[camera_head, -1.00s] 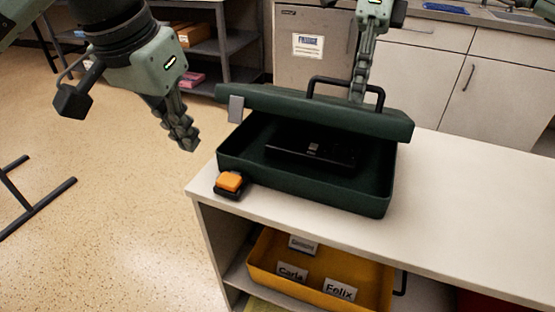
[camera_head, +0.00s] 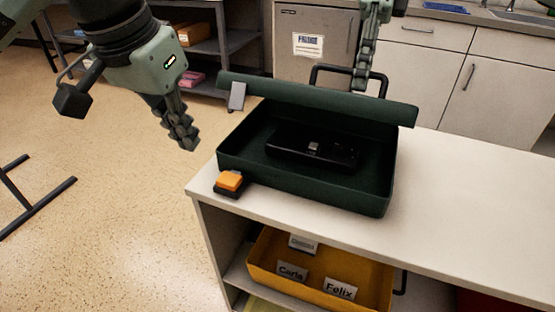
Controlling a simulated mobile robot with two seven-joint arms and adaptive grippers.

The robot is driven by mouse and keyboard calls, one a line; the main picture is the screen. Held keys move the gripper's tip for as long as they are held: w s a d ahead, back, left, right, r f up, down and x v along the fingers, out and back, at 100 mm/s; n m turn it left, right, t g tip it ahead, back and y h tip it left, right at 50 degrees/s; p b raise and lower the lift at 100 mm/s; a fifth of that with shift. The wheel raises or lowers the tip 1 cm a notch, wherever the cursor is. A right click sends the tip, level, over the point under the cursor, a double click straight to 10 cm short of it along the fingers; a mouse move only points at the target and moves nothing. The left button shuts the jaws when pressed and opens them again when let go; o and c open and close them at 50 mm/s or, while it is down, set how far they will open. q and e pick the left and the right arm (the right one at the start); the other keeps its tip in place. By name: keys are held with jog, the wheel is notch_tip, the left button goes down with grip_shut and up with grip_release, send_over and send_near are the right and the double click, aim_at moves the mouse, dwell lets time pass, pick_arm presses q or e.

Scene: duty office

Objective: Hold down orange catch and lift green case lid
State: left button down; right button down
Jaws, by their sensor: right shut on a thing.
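The green case (camera_head: 300,187) stands on the white counter with its lid (camera_head: 320,103) part-way up, tilted open. A black device (camera_head: 312,149) lies inside the case. The orange catch (camera_head: 229,181) sits on a dark base at the case's front left corner, with nothing touching it. My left gripper (camera_head: 187,143) hangs in the air above and left of the catch, apart from it; its fingers look close together, but their gap is hard to see. My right gripper (camera_head: 361,84) is shut on the lid's black handle (camera_head: 318,74), behind the lid; its fingertips are partly hidden.
The counter (camera_head: 455,215) is clear to the right of the case. A yellow tray (camera_head: 318,283) with name labels sits on the shelf below. A grey cabinet (camera_head: 310,50) and drawers stand behind. Open floor lies to the left.

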jog(key=shift+w, duration=0.2)
jog(key=shift+w+d+r, duration=0.1)
jog(key=shift+w+r, duration=0.05)
jog(key=shift+w+d+r, duration=0.25)
jog(key=shift+w+r, duration=0.25)
jog(key=shift+c, duration=1.6)
grip_release()
jog(key=shift+r, duration=0.1)
jog(key=shift+s+a+r, duration=0.2)
jog(key=shift+s+r, duration=0.3)
jog(key=shift+r, duration=0.3)
jog(key=shift+s+a+r, duration=0.2)
jog(key=shift+s+r, duration=0.25)
jog(key=shift+r, duration=0.4)
jog(key=shift+s+a+r, duration=0.2)
jog(key=shift+s+r, duration=0.3)
jog(key=shift+r, duration=0.3)
